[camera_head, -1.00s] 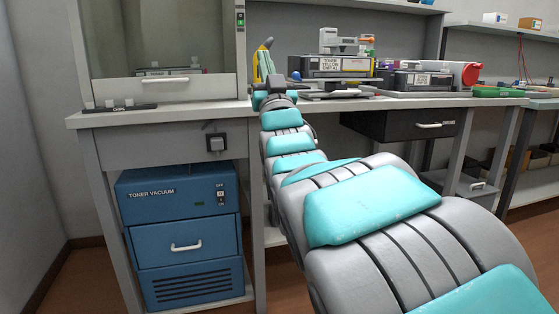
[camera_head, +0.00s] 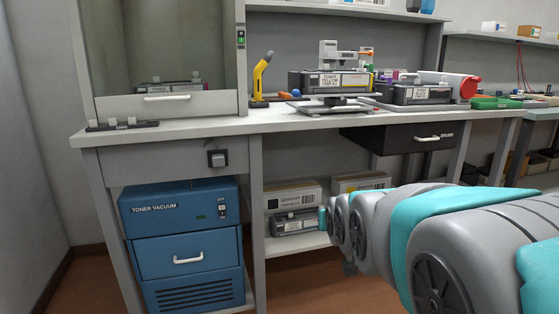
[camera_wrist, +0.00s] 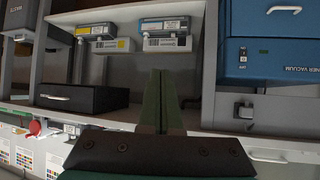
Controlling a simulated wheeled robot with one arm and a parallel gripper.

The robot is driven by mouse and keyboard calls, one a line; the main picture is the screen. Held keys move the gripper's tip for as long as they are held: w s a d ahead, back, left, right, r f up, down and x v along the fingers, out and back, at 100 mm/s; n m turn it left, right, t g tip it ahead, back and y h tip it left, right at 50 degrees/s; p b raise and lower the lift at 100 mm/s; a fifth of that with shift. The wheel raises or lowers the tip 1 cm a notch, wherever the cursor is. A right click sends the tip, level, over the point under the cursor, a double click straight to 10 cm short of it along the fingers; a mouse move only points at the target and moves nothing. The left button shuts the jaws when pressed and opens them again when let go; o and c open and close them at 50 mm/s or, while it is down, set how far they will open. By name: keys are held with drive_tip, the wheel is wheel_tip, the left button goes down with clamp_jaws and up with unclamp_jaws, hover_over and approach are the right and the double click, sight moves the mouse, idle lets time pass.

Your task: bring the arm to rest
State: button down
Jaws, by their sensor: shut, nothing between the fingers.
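My gripper (camera_wrist: 162,100) shows in the wrist view as two green fingers lying together, with nothing between them. That view is upside down, and the fingers show against the shelf area under the workbench, clear of the things there as far as I can see. In the head view my arm (camera_head: 450,230) is bent low at the right, in front of the bench. The gripper cannot be made out clearly there, behind the arm links.
The workbench (camera_head: 290,122) carries a toner cartridge on a stand (camera_head: 330,82) and a yellow-handled tool (camera_head: 261,75). Below are the blue toner vacuum (camera_head: 185,245), a dark drawer (camera_head: 400,135) and boxes (camera_head: 293,197) on a lower shelf. Floor shows beneath the arm.

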drive_tip(key=s+d+f+g+p, duration=0.1)
drive_tip(key=s+f+g, duration=0.2)
drive_tip(key=s, duration=0.9)
drive_tip(key=s+d+f+g+p, duration=0.1)
drive_tip(key=s+f+g, duration=0.3)
drive_tip(key=s, duration=0.8)
drive_tip(key=s+d+f+g+p, duration=0.1)
drive_tip(key=s+f+g, duration=0.3)
drive_tip(key=s, duration=0.8)
drive_tip(key=shift+s+d+f+g+p, duration=0.15)
drive_tip(key=shift+s+d+g+p, duration=0.25)
drive_tip(key=shift+g, duration=0.7)
drive_tip(key=c, duration=1.5)
unclamp_jaws()
drive_tip(key=shift+w, duration=0.15)
